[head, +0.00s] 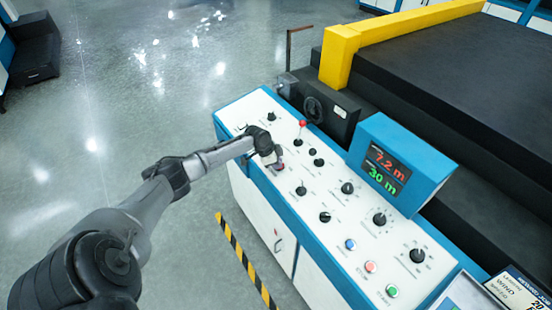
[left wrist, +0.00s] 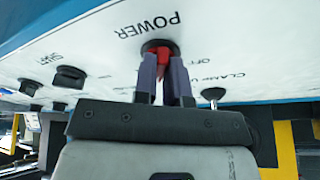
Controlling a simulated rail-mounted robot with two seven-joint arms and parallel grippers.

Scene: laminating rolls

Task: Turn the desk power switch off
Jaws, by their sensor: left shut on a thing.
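The desk power switch is a red knob (left wrist: 162,53) on a dark round base, beside the upside-down word POWER in the left wrist view. My left gripper (left wrist: 164,68) is shut on the red knob, with one finger on each side of it. In the head view my left gripper (head: 279,165) is down at the left edge of the white-topped control desk (head: 318,239), and a little red shows under it. The fingers hide part of the knob, so its exact angle is hard to tell. My right gripper is not in view.
Black knobs (head: 347,188) and blue, red and green buttons (head: 371,267) are spread over the desk. A blue display box (head: 400,160) reads 7.2 m and 30 m. Open floor lies to the left.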

